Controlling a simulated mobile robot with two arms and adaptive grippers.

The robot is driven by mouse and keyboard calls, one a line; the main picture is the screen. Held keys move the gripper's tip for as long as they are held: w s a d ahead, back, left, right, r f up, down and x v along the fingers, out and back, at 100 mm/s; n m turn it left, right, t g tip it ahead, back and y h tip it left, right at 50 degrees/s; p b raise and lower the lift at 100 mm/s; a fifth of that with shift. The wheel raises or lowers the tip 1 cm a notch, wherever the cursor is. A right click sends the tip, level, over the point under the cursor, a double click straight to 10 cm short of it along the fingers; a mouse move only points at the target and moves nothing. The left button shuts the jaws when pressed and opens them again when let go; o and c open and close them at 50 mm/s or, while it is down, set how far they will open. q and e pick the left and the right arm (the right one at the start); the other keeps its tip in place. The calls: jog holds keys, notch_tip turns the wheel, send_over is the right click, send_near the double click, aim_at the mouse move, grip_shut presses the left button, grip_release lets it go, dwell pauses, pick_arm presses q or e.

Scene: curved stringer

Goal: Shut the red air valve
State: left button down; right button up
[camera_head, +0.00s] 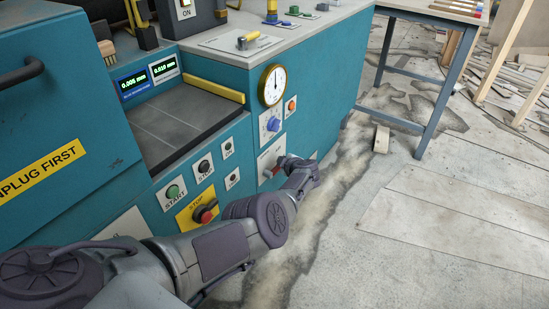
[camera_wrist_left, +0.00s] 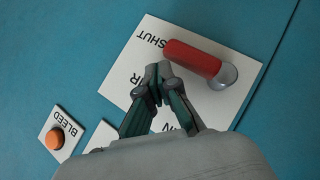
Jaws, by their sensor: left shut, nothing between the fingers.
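The red air valve lever (camera_wrist_left: 192,58) sits on a white plate (camera_wrist_left: 235,100) on the teal machine side in the left wrist view. Its grey pivot is at the right, and its free end points toward the printed word SHUT. My left gripper (camera_wrist_left: 158,76) is shut and empty, with its fingertips beside the lever's free end; I cannot tell if they touch it. The gripper hides part of the plate's other lettering. In the head view my left gripper (camera_head: 281,163) is at the valve plate (camera_head: 265,157), and a bit of red lever (camera_head: 268,173) shows. My right gripper is not in view.
An orange BLEED button (camera_wrist_left: 55,139) is on a small plate nearby. A blue knob (camera_head: 273,124) and a gauge (camera_head: 272,85) are above the valve. START (camera_head: 173,191) and red STOP (camera_head: 204,214) buttons are left of it. Open floor lies to the right.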

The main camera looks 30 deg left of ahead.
pick_arm(q)
notch_tip(320, 180, up, 10)
jog(key=shift+f, duration=0.2)
jog(key=shift+s+a, duration=0.1)
dwell(0.6)
